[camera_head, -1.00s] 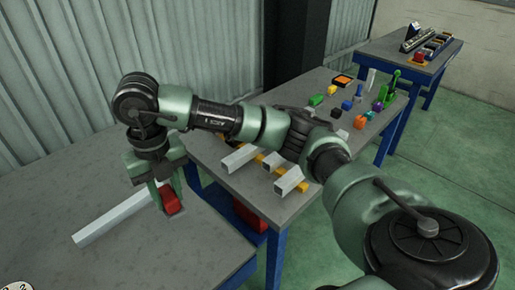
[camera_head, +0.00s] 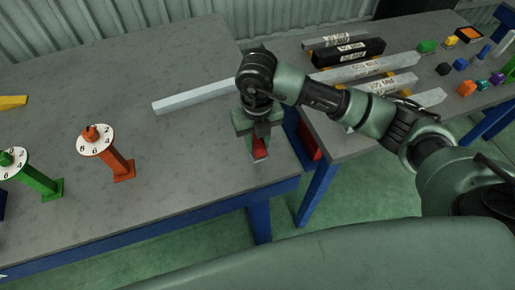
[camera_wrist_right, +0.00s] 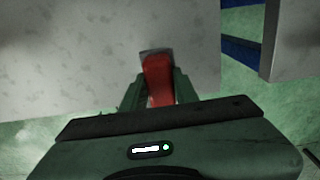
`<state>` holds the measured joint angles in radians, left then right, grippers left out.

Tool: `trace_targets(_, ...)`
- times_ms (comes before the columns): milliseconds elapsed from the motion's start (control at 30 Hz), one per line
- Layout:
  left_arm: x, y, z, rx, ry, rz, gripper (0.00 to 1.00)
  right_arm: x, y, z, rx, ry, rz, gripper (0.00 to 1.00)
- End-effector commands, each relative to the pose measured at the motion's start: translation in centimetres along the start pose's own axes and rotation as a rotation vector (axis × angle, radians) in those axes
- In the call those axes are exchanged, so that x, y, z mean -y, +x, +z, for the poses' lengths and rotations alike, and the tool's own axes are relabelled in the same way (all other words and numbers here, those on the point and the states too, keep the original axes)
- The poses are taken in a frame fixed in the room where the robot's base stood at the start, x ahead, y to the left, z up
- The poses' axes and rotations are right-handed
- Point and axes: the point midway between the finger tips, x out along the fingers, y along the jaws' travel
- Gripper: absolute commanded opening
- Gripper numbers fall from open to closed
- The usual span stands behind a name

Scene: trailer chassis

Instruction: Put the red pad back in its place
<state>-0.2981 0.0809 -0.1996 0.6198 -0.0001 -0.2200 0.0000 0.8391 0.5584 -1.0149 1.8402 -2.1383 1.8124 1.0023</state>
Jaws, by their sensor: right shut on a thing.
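My right gripper (camera_head: 257,146) is shut on the red pad (camera_head: 260,150), near the right front corner of the large grey table (camera_head: 200,160). In the right wrist view the red pad (camera_wrist_right: 157,78) stands out between the fingers, with a small dark grey piece at its far end. Whether the pad touches the tabletop I cannot tell. The pad's own place cannot be made out for certain. My left gripper is not in view.
A pale metal bar (camera_head: 190,98) lies behind the gripper. An orange post (camera_head: 118,163) and a green post (camera_head: 40,183) with numbered discs stand at left. A second table at right holds labelled bars (camera_head: 365,68) and small coloured parts. A red bin (camera_head: 308,140) shows between the tables.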

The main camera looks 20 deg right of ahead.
Motion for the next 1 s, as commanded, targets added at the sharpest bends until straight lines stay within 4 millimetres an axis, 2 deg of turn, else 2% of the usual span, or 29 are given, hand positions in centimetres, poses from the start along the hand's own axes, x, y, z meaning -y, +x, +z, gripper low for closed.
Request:
trace_targets(400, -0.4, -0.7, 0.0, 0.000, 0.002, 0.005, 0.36, 0.0, 4.7, 0.0, -0.002, 0.000, 0.000, 0.00)
trace_targets(800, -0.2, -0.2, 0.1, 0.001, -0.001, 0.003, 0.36, 0.0, 5.3, 0.0, 0.001, -0.001, 0.000, 0.00)
trace_targets(833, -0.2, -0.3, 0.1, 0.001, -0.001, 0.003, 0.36, 0.0, 5.2, 0.0, 0.000, -0.001, 0.000, 0.35)
trace_targets(900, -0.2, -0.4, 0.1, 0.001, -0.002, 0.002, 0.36, 0.0, 5.2, 0.0, 0.000, -0.001, 0.000, 0.51)
trace_targets(1000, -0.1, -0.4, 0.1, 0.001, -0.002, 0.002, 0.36, 0.0, 5.2, 0.0, 0.000, 0.000, 0.000, 0.51)
